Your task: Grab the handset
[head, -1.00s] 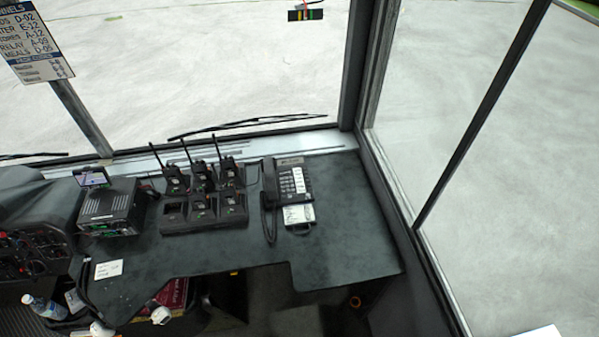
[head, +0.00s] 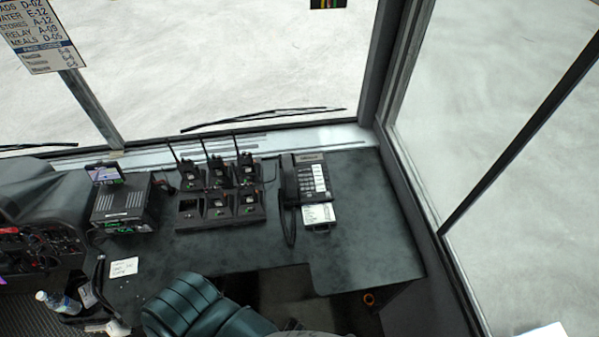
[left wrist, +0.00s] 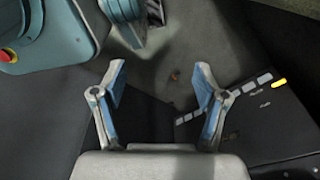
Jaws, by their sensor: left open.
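A black desk phone (head: 313,178) stands on the dark desk in the head view, right of a radio charger. Its black handset (head: 288,190) lies along the phone's left side, with a dark cord (head: 289,230) looping toward the desk's front. My left gripper (left wrist: 160,90) is open and empty in the left wrist view, its two blue-padded fingers apart. It is not seen in the head view, and no handset shows in the wrist view. My right gripper is in neither view.
A charger (head: 221,209) with several upright handheld radios stands left of the phone. A box-shaped radio unit (head: 122,204) is farther left. A white note (head: 124,267) lies on the desk. The desk's right part (head: 375,230) is clear, bounded by the window frame.

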